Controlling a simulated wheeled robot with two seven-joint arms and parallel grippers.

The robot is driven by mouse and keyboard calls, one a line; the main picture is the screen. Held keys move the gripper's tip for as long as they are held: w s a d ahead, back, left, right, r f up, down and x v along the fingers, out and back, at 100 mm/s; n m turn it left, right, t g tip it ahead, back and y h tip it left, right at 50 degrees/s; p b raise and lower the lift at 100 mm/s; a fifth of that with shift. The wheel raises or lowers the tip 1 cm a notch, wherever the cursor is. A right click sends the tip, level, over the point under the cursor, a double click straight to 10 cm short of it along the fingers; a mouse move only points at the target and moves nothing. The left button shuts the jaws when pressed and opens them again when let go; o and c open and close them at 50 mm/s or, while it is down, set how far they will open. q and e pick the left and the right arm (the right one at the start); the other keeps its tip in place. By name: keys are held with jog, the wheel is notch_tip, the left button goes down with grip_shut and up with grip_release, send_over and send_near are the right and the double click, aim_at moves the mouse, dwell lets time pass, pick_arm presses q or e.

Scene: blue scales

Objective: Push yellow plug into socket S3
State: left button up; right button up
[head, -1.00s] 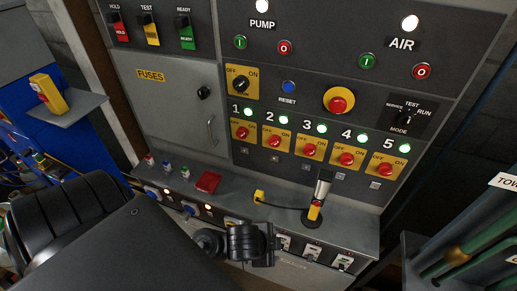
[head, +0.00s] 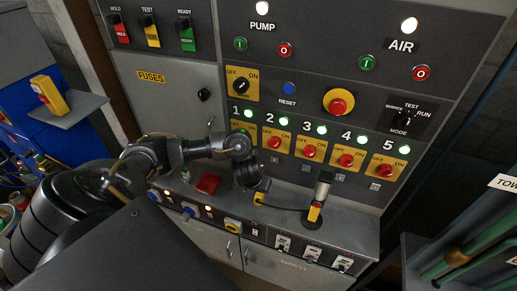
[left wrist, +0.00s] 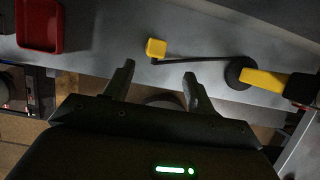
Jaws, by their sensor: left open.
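The yellow plug (head: 259,198) lies on the grey ledge, with a black cable running right to a black-based stand. It also shows in the left wrist view (left wrist: 155,48), just beyond my fingertips. My left gripper (head: 262,187) points down over the ledge, close to the plug. In the left wrist view its two fingers (left wrist: 158,73) are apart with nothing between them. A yellow-fronted socket (head: 233,225) sits in the ledge's front face, with blue ones to its left. Socket labels are too small to read, so I cannot tell which is S3. My right gripper is out of view.
A stand with a yellow and black handle (head: 316,212) is right of the plug. A red tray (head: 208,183) lies to the left on the ledge. Red knobs (head: 309,151) stick out of the panel behind. White switches (head: 283,243) line the front face at right.

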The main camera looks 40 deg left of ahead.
aim_at(259, 194)
pick_arm(q)
jog(key=b+x, duration=0.1)
jog(key=x, duration=0.4)
jog(key=shift+w+f+b, duration=0.15)
jog(key=shift+f+b, duration=0.15)
jog(key=x, duration=0.4)
jog(key=shift+a+f, duration=0.1)
jog(key=shift+a, duration=0.25)
jog(key=shift+w+a+f, duration=0.1)
jog(key=shift+w+f, duration=0.05)
jog(key=shift+f, duration=0.35)
